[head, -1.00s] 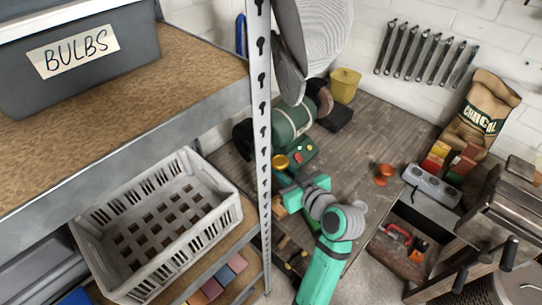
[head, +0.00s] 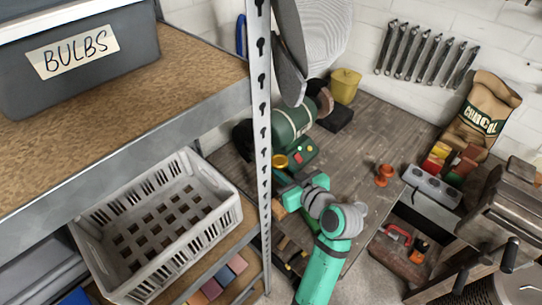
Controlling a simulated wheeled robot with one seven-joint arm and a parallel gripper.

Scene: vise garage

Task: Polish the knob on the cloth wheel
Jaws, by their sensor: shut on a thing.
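A brass-coloured knob (head: 280,161) is at the end of my gripper (head: 281,178), in front of the green bench machine (head: 293,123). My gripper is shut on the knob. The shelf post hides part of the gripper and the fingertips are small. The machine has a brownish, round wheel (head: 324,101) at its far right end and a dark round part (head: 243,137) at its left end, partly behind the post. I cannot make out the cloth surface clearly. The knob looks apart from both ends.
A metal shelf with a perforated post (head: 263,150) stands close on the left, holding a BULBS bin (head: 80,58) and a grey crate (head: 150,225). An orange object (head: 384,175) and a yellow bucket (head: 345,86) stand on the workbench (head: 350,150). A vise (head: 510,215) is at right.

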